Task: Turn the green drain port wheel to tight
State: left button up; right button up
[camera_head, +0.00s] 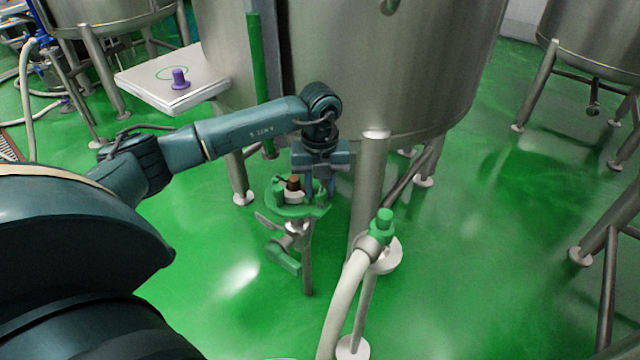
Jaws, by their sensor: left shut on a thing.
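The green drain port wheel (285,208) lies roughly flat on top of a thin metal post, under the front of the big steel tank (390,70). A brown and white hub piece (293,185) stands in its middle. My left gripper (319,188) points down from above at the wheel's right side and is shut on it. The fingers hide part of the wheel's right and far rim, and the exact contact is too small to see clearly. My right gripper is not in view.
A pale hose (345,300) with a green-capped fitting (382,225) stands close to the right. Tank legs (368,180) rise behind. A white shelf (205,90) carries a purple knob (179,78).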

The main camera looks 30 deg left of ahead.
pick_arm(q)
jog(key=m, duration=0.3)
jog(key=shift+r+p, duration=0.1)
jog(key=shift+p, duration=0.2)
jog(key=m, duration=0.3)
jog(key=shift+m, duration=0.3)
jog(key=m, duration=0.2)
jog(key=shift+m+p, duration=0.3)
jog(key=m, duration=0.3)
jog(key=shift+m, duration=0.4)
jog(key=m, duration=1)
jog(key=shift+b, duration=0.35)
jog(key=o, duration=1)
